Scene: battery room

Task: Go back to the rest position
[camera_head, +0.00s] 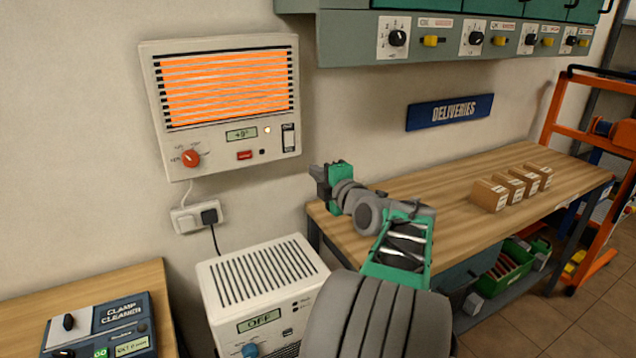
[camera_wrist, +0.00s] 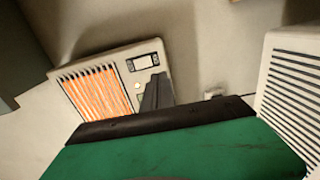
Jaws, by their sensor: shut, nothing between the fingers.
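My gripper (camera_head: 318,182) is in front of the wall, to the lower right of the wall heater (camera_head: 219,107). It is shut with nothing in it and touches nothing that I can see. In the wrist view its dark fingers (camera_wrist: 156,92) are together, in front of the lower part of the heater (camera_wrist: 95,95). The heater's slats glow orange, its small display reads about +9°, and a small lamp beside the display is lit.
A white unit (camera_head: 262,275) showing OFF stands below the heater. A clamp cleaner (camera_head: 100,325) sits on a wooden table at the lower left. A wooden bench (camera_head: 430,190) with several cardboard boxes (camera_head: 490,195) is at the right. A grey-green panel (camera_head: 350,40) with knobs hangs above.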

